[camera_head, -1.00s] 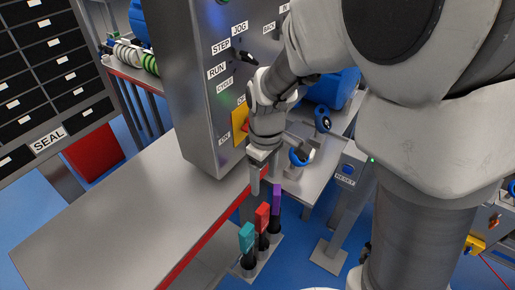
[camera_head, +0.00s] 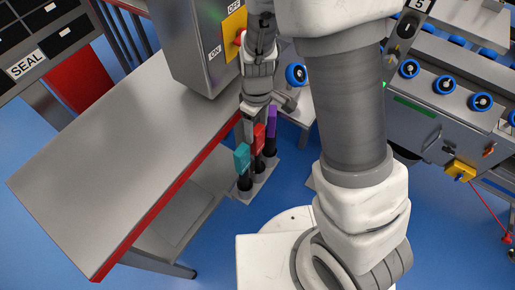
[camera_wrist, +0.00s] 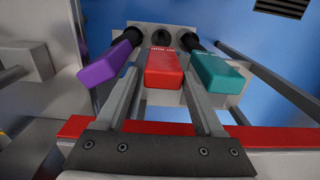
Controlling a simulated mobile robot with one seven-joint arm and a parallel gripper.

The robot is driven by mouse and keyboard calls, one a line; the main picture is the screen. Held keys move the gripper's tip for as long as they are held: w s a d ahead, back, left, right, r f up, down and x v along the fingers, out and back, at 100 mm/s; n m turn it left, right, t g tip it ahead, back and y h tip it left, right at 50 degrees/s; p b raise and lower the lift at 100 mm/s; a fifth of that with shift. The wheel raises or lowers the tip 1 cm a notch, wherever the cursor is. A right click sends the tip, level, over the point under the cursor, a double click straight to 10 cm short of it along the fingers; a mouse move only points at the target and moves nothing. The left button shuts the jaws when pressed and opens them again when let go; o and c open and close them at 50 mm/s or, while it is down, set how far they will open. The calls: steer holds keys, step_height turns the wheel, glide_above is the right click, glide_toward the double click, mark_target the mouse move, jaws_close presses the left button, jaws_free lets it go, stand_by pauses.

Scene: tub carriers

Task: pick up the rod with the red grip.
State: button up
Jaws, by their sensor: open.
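The rod with the red grip (camera_head: 259,136) stands upright in the middle of a row of three, between a rod with a teal grip (camera_head: 241,158) and one with a purple grip (camera_head: 272,120). My gripper (camera_head: 250,128) is right at the red grip, pointing down. In the wrist view, my open gripper (camera_wrist: 162,88) has one finger on each side of the red grip (camera_wrist: 163,68). The purple grip (camera_wrist: 110,64) is outside the left finger and the teal grip (camera_wrist: 219,73) outside the right one. I cannot tell whether the fingers touch the red grip.
The rods stand in a grey holder (camera_head: 262,180) beside the red-edged steel table (camera_head: 120,140). A grey control box (camera_head: 190,50) with a red knob stands behind. Blue floor is open in front.

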steer(key=f, duration=0.2)
steer(key=f+b, duration=0.1)
steer(key=f, duration=0.1)
steer(key=shift+s+d, duration=0.1)
steer(key=shift+s, duration=0.2)
steer(key=shift+f, duration=0.55)
steer(key=shift+c, duration=0.3)
